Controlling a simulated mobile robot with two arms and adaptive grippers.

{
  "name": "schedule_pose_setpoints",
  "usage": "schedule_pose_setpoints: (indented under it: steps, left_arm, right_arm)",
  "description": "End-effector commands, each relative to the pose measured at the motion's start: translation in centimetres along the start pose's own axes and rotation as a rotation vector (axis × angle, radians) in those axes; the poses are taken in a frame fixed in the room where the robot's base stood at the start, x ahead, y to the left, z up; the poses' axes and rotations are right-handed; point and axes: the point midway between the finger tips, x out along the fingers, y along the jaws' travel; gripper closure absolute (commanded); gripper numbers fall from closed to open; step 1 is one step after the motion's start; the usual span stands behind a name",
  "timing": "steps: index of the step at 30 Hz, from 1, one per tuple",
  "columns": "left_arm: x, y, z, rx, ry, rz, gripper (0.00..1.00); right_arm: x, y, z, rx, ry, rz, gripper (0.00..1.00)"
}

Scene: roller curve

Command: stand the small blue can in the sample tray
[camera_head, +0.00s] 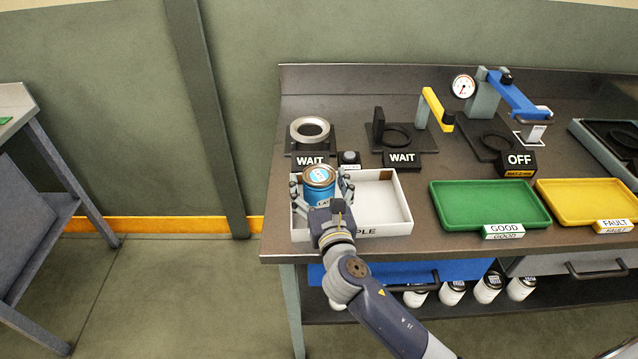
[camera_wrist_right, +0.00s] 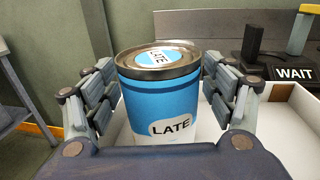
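The small blue can (camera_head: 318,196) is upright, with a metal lid and a "LATE" label. In the right wrist view the can (camera_wrist_right: 160,95) fills the space between the fingers. My right gripper (camera_head: 320,186) has one finger on each side of the can and appears closed on it. The white sample tray (camera_head: 380,203) lies at the table's front left, and the can is over its left part. The tray also shows in the right wrist view (camera_wrist_right: 288,125). The can's base is hidden, so I cannot tell whether it touches the tray floor. My left gripper is not in view.
Behind the tray stand a fixture with a metal ring (camera_head: 310,130), a small button box (camera_head: 349,160) and WAIT signs (camera_head: 402,160). A green GOOD tray (camera_head: 490,205) and a yellow FAULT tray (camera_head: 590,200) lie to the right. The sample tray's right part is empty.

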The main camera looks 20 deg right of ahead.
Motion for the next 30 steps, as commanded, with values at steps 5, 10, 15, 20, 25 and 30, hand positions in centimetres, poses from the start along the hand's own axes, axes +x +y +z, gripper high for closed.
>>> schedule_pose_setpoints:
  steps: [5, 10, 15, 20, 25, 30]
  left_arm:
    - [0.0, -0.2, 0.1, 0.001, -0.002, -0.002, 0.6]
    - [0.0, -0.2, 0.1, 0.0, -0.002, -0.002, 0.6]
    - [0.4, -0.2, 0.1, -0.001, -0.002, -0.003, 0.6]
    - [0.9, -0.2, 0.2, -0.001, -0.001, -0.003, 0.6]
    - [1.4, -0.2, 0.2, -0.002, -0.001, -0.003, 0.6]
    - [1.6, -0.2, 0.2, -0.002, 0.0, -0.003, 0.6]
  right_arm:
    - [0.0, 0.0, 0.0, 0.0, 0.0, 0.0, 0.22]
    - [-0.6, 0.0, 0.1, 0.001, 0.001, 0.001, 0.22]
    - [-3.6, 0.1, 0.0, 0.002, 0.003, 0.002, 0.22]
    - [-7.2, 0.0, -0.1, 0.001, 0.003, 0.002, 0.22]
    - [-10.2, 0.0, 0.0, 0.001, 0.003, 0.001, 0.22]
    - [-11.7, 0.0, 0.2, 0.0, 0.0, 0.001, 0.22]
